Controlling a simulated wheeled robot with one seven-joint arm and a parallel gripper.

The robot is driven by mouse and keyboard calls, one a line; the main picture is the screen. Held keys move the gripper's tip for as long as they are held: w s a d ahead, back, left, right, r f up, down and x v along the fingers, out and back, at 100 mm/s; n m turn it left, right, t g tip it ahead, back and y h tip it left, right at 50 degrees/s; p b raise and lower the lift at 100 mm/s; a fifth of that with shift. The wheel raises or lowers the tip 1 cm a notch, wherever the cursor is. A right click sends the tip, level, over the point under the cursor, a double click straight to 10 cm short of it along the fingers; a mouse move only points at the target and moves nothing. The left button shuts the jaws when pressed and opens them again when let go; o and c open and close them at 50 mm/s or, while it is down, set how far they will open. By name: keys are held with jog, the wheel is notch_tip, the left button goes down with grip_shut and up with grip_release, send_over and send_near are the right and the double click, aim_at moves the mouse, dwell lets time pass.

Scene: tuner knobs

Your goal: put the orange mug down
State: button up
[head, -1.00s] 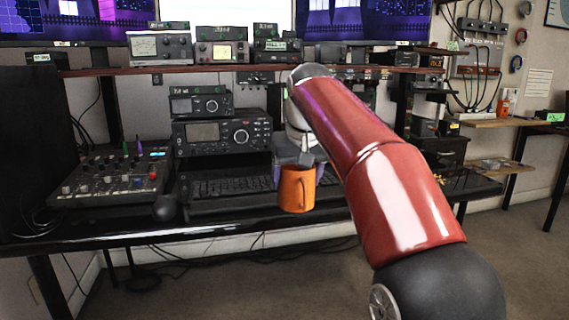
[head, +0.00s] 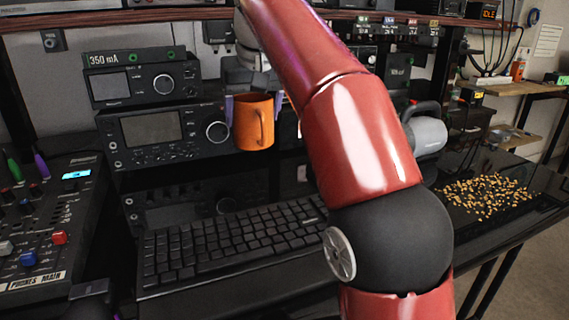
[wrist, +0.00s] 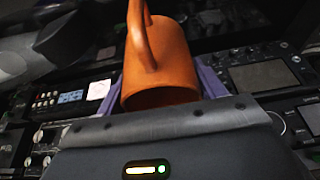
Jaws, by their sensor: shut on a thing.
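The orange mug (head: 253,125) hangs in the air in front of the radio stack, upright in the head view, with its handle toward the camera. My gripper (head: 255,104) is shut on it, with a purple finger on each side of the mug's body. In the wrist view the mug (wrist: 160,70) fills the middle between the purple fingers, with its handle at the upper left. The mug is above the level of the keyboard (head: 235,235) and apart from the desk. My red arm hides part of the desk behind it.
A mixer (head: 50,225) with knobs is at the left. Radios (head: 160,135) stand behind the keyboard. At the right, a grey rounded object (head: 428,135) stands near scattered yellowish bits (head: 485,195) on the desk. The black desk's front right (head: 470,240) looks bare.

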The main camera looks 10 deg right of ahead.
aim_at(259, 109)
notch_tip(259, 109, down, 6)
jog(key=b, duration=0.3)
jog(key=shift+w+r, duration=0.1)
jog(key=shift+r, duration=0.15)
jog(key=shift+f+b, duration=1.15)
jog(key=shift+f, duration=1)
jog(key=shift+f, duration=0.1)
jog(key=o, duration=1.2)
jog(key=p+v, duration=0.4)
jog(key=v, duration=0.8)
jog(key=shift+p, duration=0.3)
